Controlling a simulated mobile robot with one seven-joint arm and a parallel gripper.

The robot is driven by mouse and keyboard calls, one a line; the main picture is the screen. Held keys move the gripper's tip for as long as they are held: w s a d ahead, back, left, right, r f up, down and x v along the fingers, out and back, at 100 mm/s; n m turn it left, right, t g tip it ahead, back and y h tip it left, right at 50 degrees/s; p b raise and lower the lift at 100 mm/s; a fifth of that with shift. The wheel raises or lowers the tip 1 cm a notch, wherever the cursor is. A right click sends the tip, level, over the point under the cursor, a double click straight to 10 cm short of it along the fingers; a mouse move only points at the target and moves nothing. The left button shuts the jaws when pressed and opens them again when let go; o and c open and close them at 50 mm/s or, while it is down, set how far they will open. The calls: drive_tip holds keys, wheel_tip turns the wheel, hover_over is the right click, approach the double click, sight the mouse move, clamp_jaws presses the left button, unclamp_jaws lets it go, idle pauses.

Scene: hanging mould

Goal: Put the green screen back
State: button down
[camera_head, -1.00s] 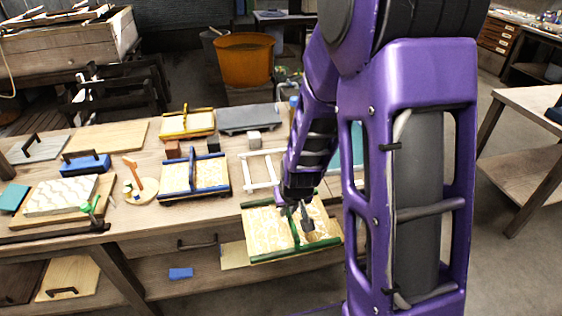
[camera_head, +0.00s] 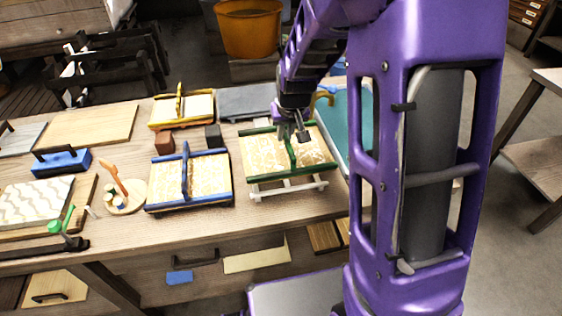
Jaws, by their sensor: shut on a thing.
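The green screen (camera_head: 262,158) is a cream patterned panel with green bars along its far and near edges and a green handle bar across its middle. My gripper (camera_head: 292,133) is shut on that handle bar from above. The screen is over a white frame (camera_head: 290,188) on the bench, whose near rail and feet show just below the screen's near edge. I cannot tell whether the screen rests on the frame or hangs just above it. Most of the frame is hidden under the screen.
A blue screen (camera_head: 211,177) stands close on the left and a yellow screen (camera_head: 200,105) behind it. A dark block (camera_head: 213,137) sits between them. A teal tray (camera_head: 340,118) lies close on the right, partly behind my arm. The bench front (camera_head: 255,222) is clear.

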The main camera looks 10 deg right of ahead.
sight(284, 147)
drive_tip(key=shift+w+r+b, duration=0.4)
drive_tip(key=shift+w+r, duration=0.3)
drive_tip(key=shift+r, duration=0.05)
drive_tip(key=shift+w+r, duration=0.2)
drive_tip(key=shift+w, duration=0.1)
wheel_tip(284, 147, down, 9)
drive_tip(key=shift+w+d+r+b, duration=0.1)
drive_tip(key=shift+w+b, duration=0.05)
drive_tip(key=shift+b, duration=0.65)
drive_tip(key=shift+f, duration=0.3)
drive_tip(key=c, duration=0.9)
unclamp_jaws()
